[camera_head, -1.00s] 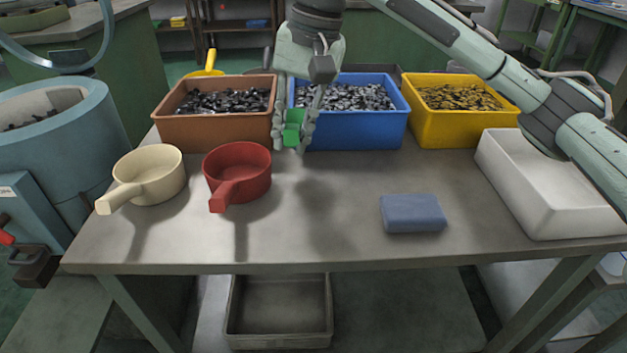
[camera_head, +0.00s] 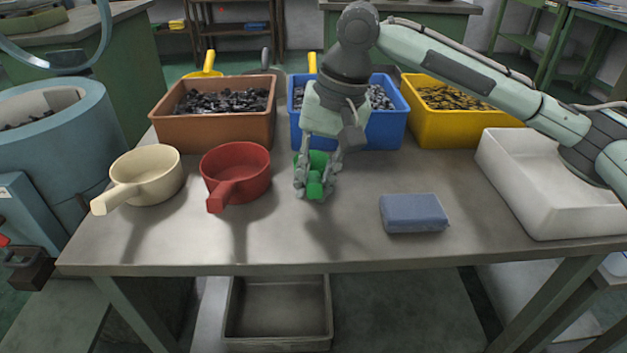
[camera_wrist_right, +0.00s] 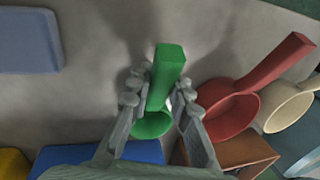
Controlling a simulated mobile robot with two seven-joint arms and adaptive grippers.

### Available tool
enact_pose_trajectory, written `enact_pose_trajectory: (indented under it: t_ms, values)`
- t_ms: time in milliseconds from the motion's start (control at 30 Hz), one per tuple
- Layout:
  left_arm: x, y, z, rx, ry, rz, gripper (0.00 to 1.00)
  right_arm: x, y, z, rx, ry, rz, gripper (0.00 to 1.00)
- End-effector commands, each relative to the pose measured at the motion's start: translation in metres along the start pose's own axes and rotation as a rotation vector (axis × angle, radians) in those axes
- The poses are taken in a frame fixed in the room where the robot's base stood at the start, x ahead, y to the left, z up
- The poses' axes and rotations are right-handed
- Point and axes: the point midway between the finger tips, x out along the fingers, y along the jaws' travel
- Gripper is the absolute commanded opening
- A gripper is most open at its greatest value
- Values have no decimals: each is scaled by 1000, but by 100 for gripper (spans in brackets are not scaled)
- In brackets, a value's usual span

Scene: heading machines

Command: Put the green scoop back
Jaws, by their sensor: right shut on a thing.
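The green scoop (camera_head: 315,188) is in my right gripper (camera_head: 317,192), in front of the blue bin. My right gripper is shut on it at the handle. In the right wrist view the green scoop (camera_wrist_right: 168,70) sits between the two fingers of the right gripper (camera_wrist_right: 158,95), handle toward the top of the picture. Most of its bowl is hidden by the gripper. I cannot tell whether the scoop touches the table. My left gripper is not in view.
A red scoop (camera_head: 240,172) and a cream scoop (camera_head: 148,175) stand left on the table (camera_head: 290,235). Brown (camera_head: 215,132), blue (camera_head: 385,135) and yellow (camera_head: 455,130) bins of parts line the back. A blue block (camera_head: 413,213) and a white box (camera_head: 545,195) are at right.

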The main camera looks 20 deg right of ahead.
Motion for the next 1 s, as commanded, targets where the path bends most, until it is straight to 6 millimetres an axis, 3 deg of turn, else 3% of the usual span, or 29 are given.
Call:
enact_pose_trajectory:
  t_ms: [67, 100, 267, 633, 800, 1000]
  values:
    - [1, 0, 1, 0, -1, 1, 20, 1, 0, 0, 0, -1, 0, 0]
    - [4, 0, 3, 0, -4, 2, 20, 2, 0, 0, 0, -1, 0, 21]
    - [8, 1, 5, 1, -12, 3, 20, 2, 0, 0, 0, -1, 0, 40]
    - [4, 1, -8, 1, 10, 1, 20, -2, 0, 0, 0, 2, 0, 40]
    - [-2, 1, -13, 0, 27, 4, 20, -32, -1, -1, 1, 3, -2, 40]
    - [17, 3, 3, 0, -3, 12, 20, -76, -2, -1, 2, 3, -3, 40]
